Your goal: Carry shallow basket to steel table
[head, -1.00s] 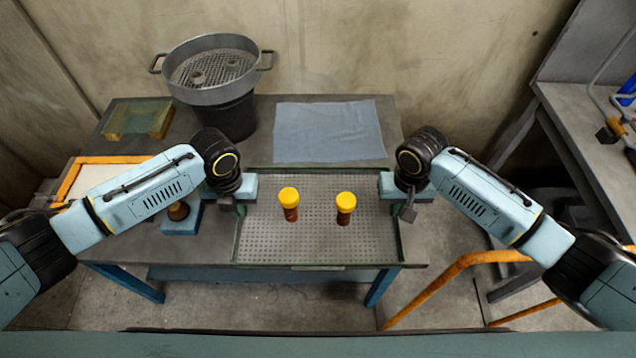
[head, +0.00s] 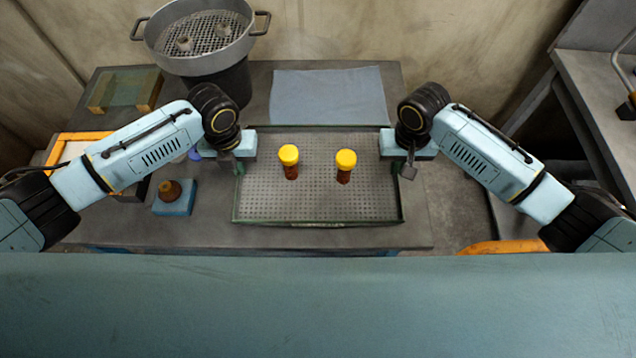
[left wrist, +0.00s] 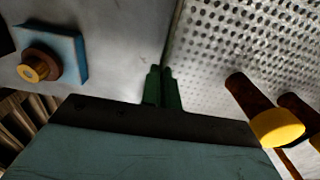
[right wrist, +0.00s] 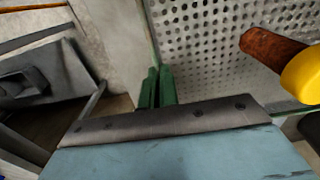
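The shallow basket (head: 300,211) is a wide perforated metal tray with a green rim, over the grey table (head: 340,236) in the head view. Two bottles with yellow caps (head: 289,154) (head: 346,160) stand upright in it. My left gripper (head: 239,167) is at its left rim, and my right gripper (head: 403,165) is at its right rim. In the left wrist view the green fingers (left wrist: 162,88) are close together on the rim. The right wrist view shows the same at the other rim (right wrist: 156,88). I cannot tell whether the basket touches the table.
A large sieve pot (head: 200,40) stands at the back left, beside a blue-grey cloth (head: 330,100). A blue block with a brown knob (head: 173,198) lies left of the basket. Another grey table (head: 592,85) stands at the right, with an orange rail (head: 500,246) below.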

